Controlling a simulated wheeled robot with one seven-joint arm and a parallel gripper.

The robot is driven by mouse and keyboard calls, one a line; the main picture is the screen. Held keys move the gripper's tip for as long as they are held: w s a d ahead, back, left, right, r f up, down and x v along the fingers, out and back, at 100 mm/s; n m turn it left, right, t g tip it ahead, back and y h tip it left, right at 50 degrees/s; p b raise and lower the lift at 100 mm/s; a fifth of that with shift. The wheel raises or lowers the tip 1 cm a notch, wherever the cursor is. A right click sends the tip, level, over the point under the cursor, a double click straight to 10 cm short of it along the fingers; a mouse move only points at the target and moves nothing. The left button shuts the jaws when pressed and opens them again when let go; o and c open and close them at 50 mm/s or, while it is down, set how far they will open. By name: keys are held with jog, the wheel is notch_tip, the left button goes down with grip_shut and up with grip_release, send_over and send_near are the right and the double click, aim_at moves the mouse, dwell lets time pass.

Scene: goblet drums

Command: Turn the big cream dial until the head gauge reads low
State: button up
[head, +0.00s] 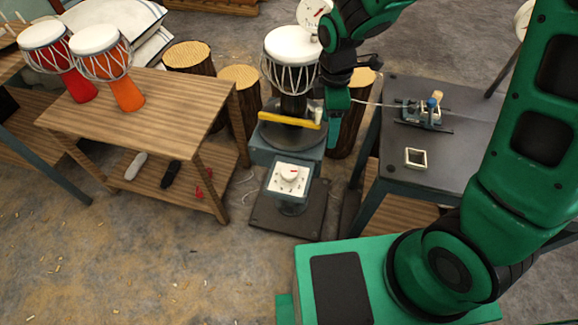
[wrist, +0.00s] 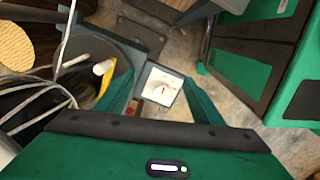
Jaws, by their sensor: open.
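The cream dial (head: 288,174) with a red mark sits on a square white panel at the front of the drum stand. It also shows in the wrist view (wrist: 161,90), framed between my fingers and apart from them. My gripper (head: 337,112) is open and empty, above and behind the dial panel, beside the drum stand. Its two green fingers (wrist: 157,78) spread wide in the wrist view. A round white gauge (head: 313,11) with a red needle stands behind the white drum (head: 292,62); my arm partly covers it, and its reading is too small to tell.
A yellow bar (head: 290,120) crosses the stand below the drum. A dark bench (head: 455,155) with small tools stands right, a wooden table (head: 165,115) with two drums left. Log stools (head: 240,80) stand behind. A pale cable runs near the stand. Floor in front is mostly clear.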

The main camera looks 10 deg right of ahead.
aim_at(289, 170)
jog(key=s+a+f+n, duration=0.1)
jog(key=a+f+n, duration=0.5)
jog(key=a, duration=0.4)
notch_tip(289, 170, down, 11)
jog(key=shift+a+r, duration=0.15)
jog(key=c, duration=1)
